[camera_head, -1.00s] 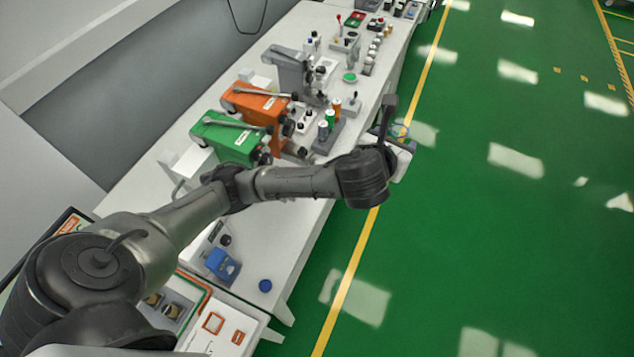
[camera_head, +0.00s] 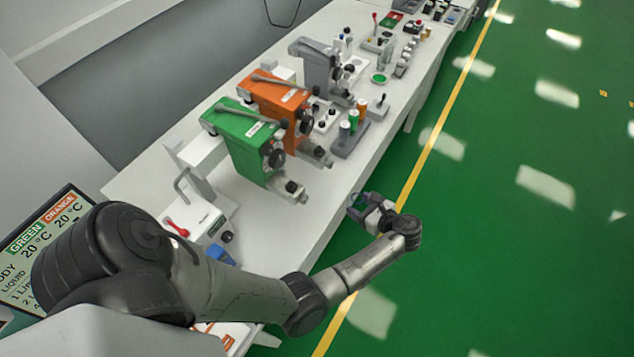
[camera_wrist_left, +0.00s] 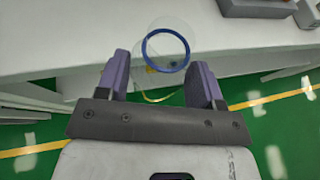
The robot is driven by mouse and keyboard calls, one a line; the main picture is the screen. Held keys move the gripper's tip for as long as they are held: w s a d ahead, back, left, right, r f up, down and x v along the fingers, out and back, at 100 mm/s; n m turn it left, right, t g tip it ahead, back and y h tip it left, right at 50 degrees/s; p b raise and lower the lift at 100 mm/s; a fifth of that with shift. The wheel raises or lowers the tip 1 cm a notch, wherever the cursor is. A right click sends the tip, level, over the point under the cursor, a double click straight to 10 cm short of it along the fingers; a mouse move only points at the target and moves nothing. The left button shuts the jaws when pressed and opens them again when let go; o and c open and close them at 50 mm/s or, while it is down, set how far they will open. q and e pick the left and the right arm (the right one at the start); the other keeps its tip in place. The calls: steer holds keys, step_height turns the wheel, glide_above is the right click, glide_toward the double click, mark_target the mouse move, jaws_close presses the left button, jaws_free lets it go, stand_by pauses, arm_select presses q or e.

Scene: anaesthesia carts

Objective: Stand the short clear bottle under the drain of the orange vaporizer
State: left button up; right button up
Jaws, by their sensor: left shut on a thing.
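The orange vaporizer (camera_head: 272,103) stands on the white bench between the green vaporizer (camera_head: 242,140) and a grey one. Its grey drain block (camera_head: 317,154) juts out low at its front right. My left gripper (camera_head: 362,207) is out past the bench's front edge, to the lower right of both vaporizers. In the left wrist view, my left gripper (camera_wrist_left: 161,82) is shut on the short clear bottle (camera_wrist_left: 166,47), with its blue ring facing the camera. The bottle is hard to make out in the head view. My right gripper is not in view.
A stand with green and orange-capped bottles (camera_head: 350,132) is right of the orange drain. The green vaporizer's drain (camera_head: 292,190) juts toward the bench's front edge. A display screen (camera_head: 45,245) is at left. Bare bench lies below the vaporizers; green floor is at right.

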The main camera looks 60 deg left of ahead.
arm_select(q)
steer(key=shift+s+f, duration=0.3)
steer(key=shift+f, duration=0.1)
steer(key=s+a, duration=0.1)
steer(key=a, duration=0.3)
steer(key=s+a+b, duration=0.1)
steer(key=a, duration=0.3)
steer(key=s+a+b, duration=0.1)
steer(key=a, duration=0.3)
steer(key=b+x, duration=0.1)
steer(key=x, duration=0.1)
steer(key=r+b+x, duration=0.1)
steer(key=b+x, duration=0.1)
steer(key=x, duration=0.1)
steer(key=shift+s+a+b, duration=0.15)
steer(key=shift+a+b, duration=0.15)
steer(key=shift+f+b, duration=0.2)
steer(key=shift+b, duration=0.15)
steer(key=shift+d+f+b, duration=0.2)
steer(key=shift+b, duration=0.1)
steer(key=shift+a+r, duration=0.1)
